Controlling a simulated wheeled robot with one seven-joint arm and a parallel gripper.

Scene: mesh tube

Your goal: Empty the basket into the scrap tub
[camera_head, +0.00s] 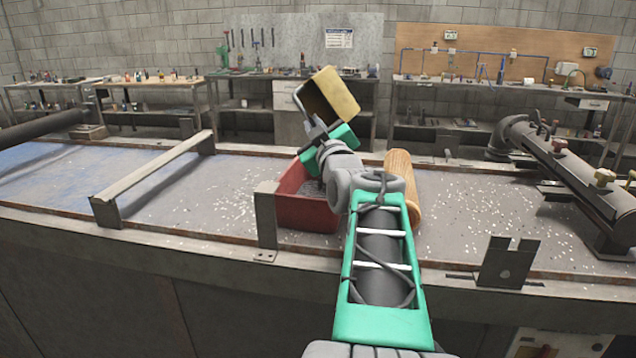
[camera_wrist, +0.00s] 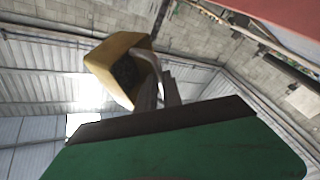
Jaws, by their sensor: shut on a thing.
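The basket (camera_head: 341,92) is a yellow box with a dark inside and a pale handle. It is held up in the air, tilted on its side, with its open side facing left and down in the head view. It also shows in the wrist view (camera_wrist: 118,62). My gripper (camera_head: 318,128) is shut on its handle. The scrap tub (camera_head: 306,214) is a red open box on the bench below my gripper, holding grey bits. My arm hides its right part. I cannot tell whether anything is left in the basket.
A metal post (camera_head: 265,215) stands at the tub's front left. A rail frame (camera_head: 152,178) is further left, and a dark pipe assembly (camera_head: 580,175) is at right. Pale bits are scattered over the bench (camera_head: 470,225).

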